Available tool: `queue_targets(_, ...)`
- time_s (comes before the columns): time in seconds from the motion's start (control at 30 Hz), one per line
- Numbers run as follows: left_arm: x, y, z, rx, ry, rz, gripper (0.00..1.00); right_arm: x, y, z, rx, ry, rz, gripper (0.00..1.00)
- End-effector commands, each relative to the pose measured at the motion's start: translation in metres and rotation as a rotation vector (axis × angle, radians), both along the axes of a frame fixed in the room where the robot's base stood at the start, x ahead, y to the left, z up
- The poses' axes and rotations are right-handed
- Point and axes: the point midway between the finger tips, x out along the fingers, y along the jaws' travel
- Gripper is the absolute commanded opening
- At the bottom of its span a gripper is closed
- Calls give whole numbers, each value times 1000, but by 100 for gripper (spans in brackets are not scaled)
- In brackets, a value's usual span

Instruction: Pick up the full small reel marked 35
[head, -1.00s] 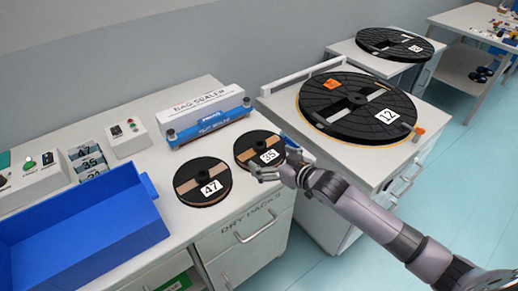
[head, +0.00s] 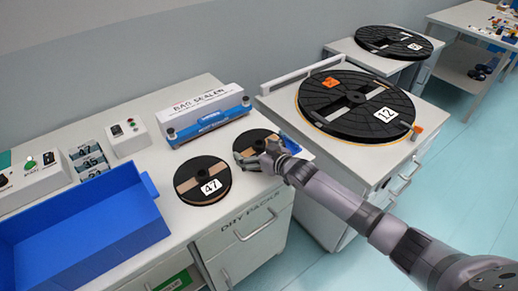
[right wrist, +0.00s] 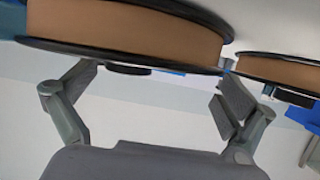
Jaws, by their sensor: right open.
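The small reel marked 35 in the earlier head view (head: 251,140) is black with a tan band and lies flat near the right end of the worktop. My right gripper (head: 262,161) is at its front right edge and hides its label. In the right wrist view the reel's brown wound side (right wrist: 125,30) fills the upper left, between black flanges. The right gripper's fingers (right wrist: 155,88) are spread apart, with nothing clasped between them. I cannot tell whether they touch the reel. My left gripper is out of view.
A similar reel marked 47 (head: 203,182) lies just left of it. The bag sealer (head: 205,113) stands behind. A blue tray (head: 85,240) is at the left. A large reel marked 12 (head: 345,118) lies on the cabinet at right. Bare worktop shows before the reels.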

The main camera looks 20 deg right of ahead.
Motion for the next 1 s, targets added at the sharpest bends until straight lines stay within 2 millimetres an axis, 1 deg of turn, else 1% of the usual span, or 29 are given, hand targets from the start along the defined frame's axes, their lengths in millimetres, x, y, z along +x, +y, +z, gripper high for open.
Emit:
queue_targets(0.07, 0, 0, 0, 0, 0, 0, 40, 0, 0, 0, 0, 0, 0, 100)
queue_targets(0.9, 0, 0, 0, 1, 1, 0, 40, -1, -1, 0, -1, 1, -1, 45)
queue_targets(0.93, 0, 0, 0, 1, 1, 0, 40, -1, -1, 0, -1, 1, -1, 43)
queue_targets(1.0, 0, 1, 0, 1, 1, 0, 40, 0, 0, 3, 0, -5, 1, 42)
